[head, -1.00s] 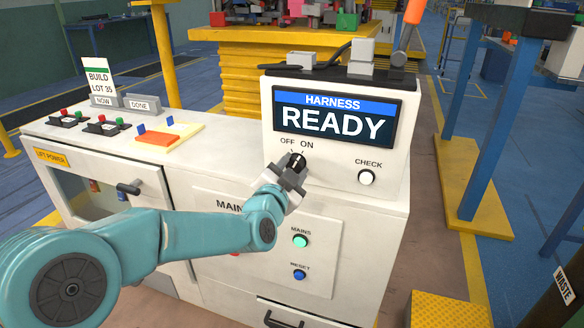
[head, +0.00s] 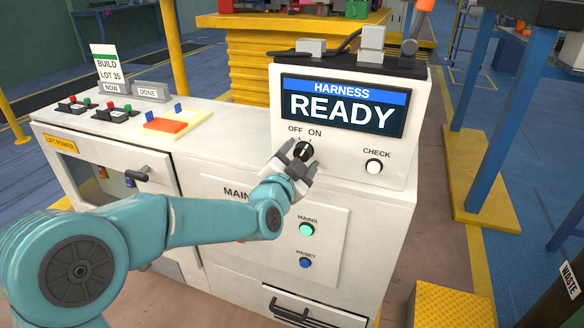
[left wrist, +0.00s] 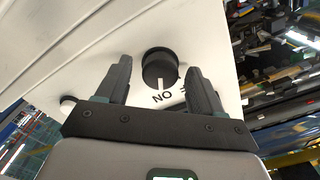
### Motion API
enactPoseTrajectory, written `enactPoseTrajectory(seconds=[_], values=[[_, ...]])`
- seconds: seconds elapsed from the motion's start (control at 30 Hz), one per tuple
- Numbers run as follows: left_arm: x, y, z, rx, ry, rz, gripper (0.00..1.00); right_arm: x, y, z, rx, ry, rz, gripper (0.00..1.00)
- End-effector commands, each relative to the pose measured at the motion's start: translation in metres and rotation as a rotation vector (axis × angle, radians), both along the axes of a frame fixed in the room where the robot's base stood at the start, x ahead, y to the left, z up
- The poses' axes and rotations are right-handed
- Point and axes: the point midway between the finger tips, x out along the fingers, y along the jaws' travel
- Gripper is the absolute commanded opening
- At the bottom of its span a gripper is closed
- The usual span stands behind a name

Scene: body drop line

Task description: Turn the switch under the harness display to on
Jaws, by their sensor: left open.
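The switch is a black round knob (head: 304,151) on the white panel under the harness display (head: 343,104), which reads HARNESS READY. The labels OFF and ON stand just above it. In the left wrist view the knob (left wrist: 160,68) shows a white mark that points at the ON label, seen upside down. My left gripper (head: 299,158) is open at the knob. In the left wrist view its two fingers (left wrist: 158,72) stand on either side of the knob with gaps, not closed on it. My right gripper is not in view.
A white CHECK button (head: 374,167) is right of the switch. Below are the green MAINS button (head: 307,229) and blue RESET button (head: 306,263). An orange and cream tray (head: 177,119) lies on the counter at left. A yellow step (head: 453,305) stands at lower right.

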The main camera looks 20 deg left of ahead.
Motion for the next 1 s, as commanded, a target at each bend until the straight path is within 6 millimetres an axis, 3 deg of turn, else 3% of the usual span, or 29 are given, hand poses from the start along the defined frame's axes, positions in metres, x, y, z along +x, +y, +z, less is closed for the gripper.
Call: enactPoseTrajectory(seconds=[0.17, 0.4, 0.6, 0.8, 1.0], values=[[-0.029, 0.001, 0.002, 0.000, 0.001, -0.001, 0.67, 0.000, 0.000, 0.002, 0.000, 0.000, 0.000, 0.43], [-0.094, 0.003, 0.002, 0.000, 0.000, -0.001, 0.67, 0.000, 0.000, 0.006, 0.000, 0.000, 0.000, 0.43], [-0.137, 0.005, 0.001, 0.000, 0.000, 0.000, 0.67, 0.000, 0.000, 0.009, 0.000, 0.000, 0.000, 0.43], [-0.158, 0.005, 0.000, 0.000, 0.000, 0.000, 0.67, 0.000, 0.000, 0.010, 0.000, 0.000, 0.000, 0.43], [-0.160, 0.005, 0.000, 0.000, 0.000, 0.000, 0.67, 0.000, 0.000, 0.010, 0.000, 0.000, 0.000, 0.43]])
